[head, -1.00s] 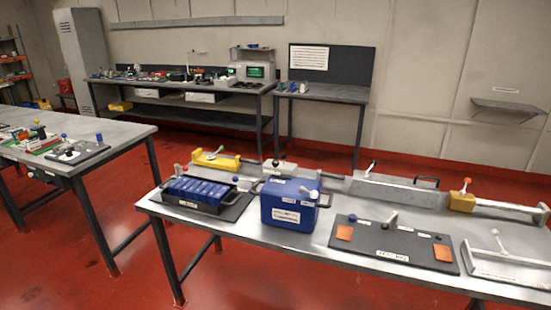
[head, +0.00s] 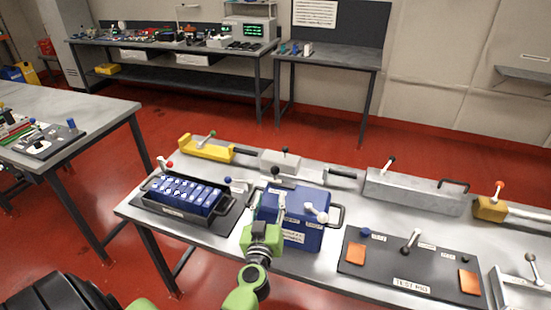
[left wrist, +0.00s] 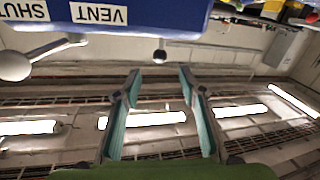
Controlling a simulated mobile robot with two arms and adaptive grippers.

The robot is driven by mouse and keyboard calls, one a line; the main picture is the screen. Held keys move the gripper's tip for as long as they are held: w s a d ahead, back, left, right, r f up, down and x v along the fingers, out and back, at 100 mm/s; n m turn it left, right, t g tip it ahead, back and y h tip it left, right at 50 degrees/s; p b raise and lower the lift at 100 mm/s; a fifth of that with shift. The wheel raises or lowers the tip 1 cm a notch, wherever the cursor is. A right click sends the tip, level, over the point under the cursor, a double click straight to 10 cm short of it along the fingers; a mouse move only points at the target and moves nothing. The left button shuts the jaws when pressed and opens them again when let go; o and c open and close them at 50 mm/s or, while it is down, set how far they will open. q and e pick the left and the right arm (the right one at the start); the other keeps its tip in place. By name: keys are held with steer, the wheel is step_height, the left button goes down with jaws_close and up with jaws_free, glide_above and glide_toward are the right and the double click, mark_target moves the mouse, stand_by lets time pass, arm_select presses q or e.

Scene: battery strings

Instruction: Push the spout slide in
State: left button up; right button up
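The blue can (head: 308,208) stands on the near bench. It has a white-knobbed lever (head: 317,211) on its front and a dark round knob (head: 275,171) at its top left. I cannot tell for sure which part is the spout slide. My left gripper (head: 275,203) is in front of the can's left side and covers part of it. In the left wrist view the can (left wrist: 130,12) shows upside down, with SHUT and VENT labels and a dark ball knob (left wrist: 160,56) beyond the fingertips. The fingers (left wrist: 158,80) are apart, with nothing between them. My right gripper is not in view.
A black tray (head: 172,211) with blue battery cells stands left of the can. A dark test rig board (head: 400,283) with orange pads lies to the right. Slides and levers, such as a yellow one (head: 206,150), line the back edge. Red floor lies behind the bench.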

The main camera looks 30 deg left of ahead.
mark_target(275, 173)
arm_select(q)
steer(key=x, duration=0.2)
steer(key=r+x, duration=0.1)
steer(key=x, duration=0.2)
steer(key=shift+w+a+r, duration=0.1)
steer(key=shift+r, duration=0.05)
steer(key=b+x, duration=0.2)
steer(key=x, duration=0.4)
steer(key=shift+w+a+f, duration=0.1)
steer(key=shift+w+f, duration=0.1)
steer(key=shift+w+a+r, duration=0.1)
steer(key=shift+w+a, duration=0.2)
steer(key=shift+w, duration=0.2)
steer(key=shift+w+a, duration=0.1)
steer(key=shift+w, duration=0.05)
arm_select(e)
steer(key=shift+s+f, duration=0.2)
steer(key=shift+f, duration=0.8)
arm_select(q)
steer(key=shift+c, duration=0.5)
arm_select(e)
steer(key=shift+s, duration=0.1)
